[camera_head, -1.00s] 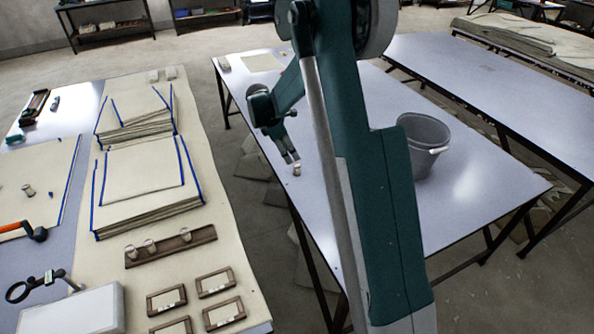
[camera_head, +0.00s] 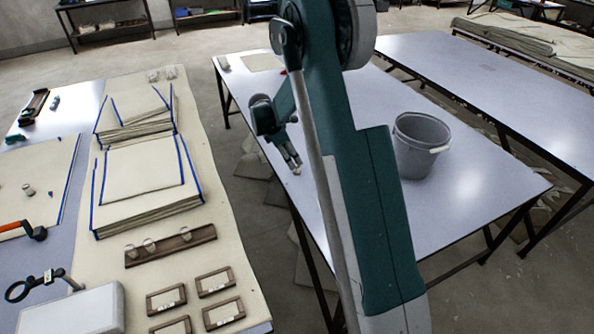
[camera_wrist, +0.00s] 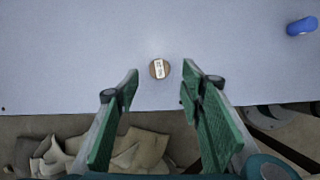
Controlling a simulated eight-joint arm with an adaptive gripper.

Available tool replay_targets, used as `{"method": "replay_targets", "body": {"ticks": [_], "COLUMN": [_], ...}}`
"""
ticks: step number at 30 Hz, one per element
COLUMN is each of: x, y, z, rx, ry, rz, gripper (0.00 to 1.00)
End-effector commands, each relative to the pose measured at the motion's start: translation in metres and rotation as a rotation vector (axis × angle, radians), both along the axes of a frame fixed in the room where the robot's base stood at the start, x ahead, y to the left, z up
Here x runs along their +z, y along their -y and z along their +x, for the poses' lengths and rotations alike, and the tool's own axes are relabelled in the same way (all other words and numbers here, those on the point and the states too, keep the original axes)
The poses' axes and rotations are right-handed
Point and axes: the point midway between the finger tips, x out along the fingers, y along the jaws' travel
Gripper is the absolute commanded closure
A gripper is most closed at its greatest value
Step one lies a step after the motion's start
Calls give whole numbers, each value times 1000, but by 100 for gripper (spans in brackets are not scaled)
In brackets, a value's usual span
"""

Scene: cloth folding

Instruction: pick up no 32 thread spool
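A small round spool (camera_wrist: 154,71) with a brown rim and a white label stands on the pale table near its edge in the wrist view. The label print is too small to read surely. My gripper (camera_wrist: 160,82) is open, with its green fingers on either side of the spool in that view and nothing held. In the head view my gripper (camera_head: 292,161) points down just above the table edge, and the spool (camera_head: 297,171) shows at its fingertips, partly hidden. I cannot tell whether the fingers touch it.
A blue object (camera_wrist: 301,26) lies to the upper right in the wrist view. A grey bucket (camera_head: 416,160) stands farther right on the same table. The left table holds cloth stacks (camera_head: 140,170), a wooden rack (camera_head: 205,235) with pale spools and several small frames. Cloth scraps lie below.

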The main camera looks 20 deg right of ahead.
Motion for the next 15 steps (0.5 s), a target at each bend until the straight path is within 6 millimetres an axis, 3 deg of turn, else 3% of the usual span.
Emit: {"method": "replay_targets", "body": {"ticks": [15], "x": [-9], "y": [4], "z": [0], "rx": [0], "ry": [0], "rz": [0], "gripper": [61]}}
